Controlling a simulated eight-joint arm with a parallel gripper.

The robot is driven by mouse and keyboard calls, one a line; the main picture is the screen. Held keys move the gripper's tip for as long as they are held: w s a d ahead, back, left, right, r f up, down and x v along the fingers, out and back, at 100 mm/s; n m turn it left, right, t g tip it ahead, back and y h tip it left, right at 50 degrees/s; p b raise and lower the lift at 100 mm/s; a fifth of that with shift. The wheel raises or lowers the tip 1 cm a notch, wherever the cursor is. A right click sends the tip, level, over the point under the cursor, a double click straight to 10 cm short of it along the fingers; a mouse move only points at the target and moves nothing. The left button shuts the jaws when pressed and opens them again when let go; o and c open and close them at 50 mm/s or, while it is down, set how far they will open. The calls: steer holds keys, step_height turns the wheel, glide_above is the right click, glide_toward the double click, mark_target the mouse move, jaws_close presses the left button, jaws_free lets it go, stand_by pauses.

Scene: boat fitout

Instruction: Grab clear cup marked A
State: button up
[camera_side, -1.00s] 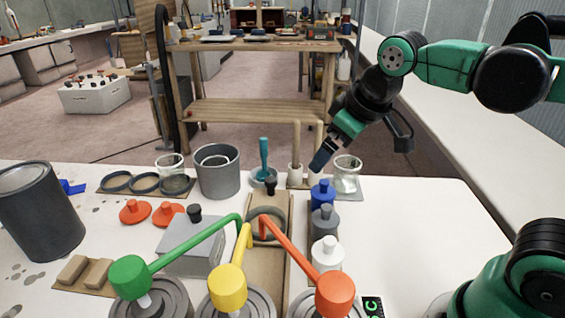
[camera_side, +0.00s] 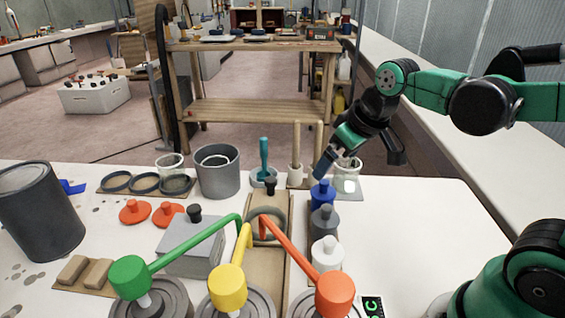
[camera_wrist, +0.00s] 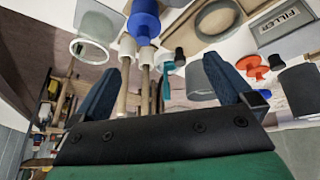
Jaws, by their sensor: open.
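A clear cup (camera_side: 347,180) stands upright on a grey mat at the right back of the table, beside the blue bottle. Another clear cup (camera_side: 171,165) stands at the left back, beside a grey pot. I cannot read a letter A on either. My gripper (camera_side: 324,166) points down and left, its tips just left of the right cup's rim and overlapping its edge in the side view. In the wrist view my gripper (camera_wrist: 161,66) is open with nothing between its fingers. A clear cup (camera_wrist: 94,25) shows there at upper left, outside the left finger.
Close to the right cup stand a blue bottle (camera_side: 322,194), a grey bottle (camera_side: 324,222) and two upright wooden handles (camera_side: 296,150). A grey pot (camera_side: 218,178) and a teal-handled tool (camera_side: 263,155) are further left. The table right of the bottles is mostly bare.

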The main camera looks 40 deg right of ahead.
mark_target(347, 170)
steer(key=w+d+f+g, duration=0.1)
steer(key=w+d+f, duration=0.1)
steer(key=d, duration=0.2)
steer(key=w+d+f+n+g, duration=0.1)
steer(key=w+d+f+g, duration=0.1)
steer(key=d, duration=0.2)
steer(key=w+d+f+g, duration=0.2)
steer(key=d+f, duration=0.1)
steer(key=d, duration=0.2)
steer(key=shift+w+y, duration=0.25)
steer(key=shift+y, duration=0.05)
steer(key=shift+a+f, duration=0.1)
steer(key=shift+f, duration=2.35)
steer(key=c, duration=1.2)
steer(key=shift+o, duration=0.2)
steer(key=shift+r, duration=0.15)
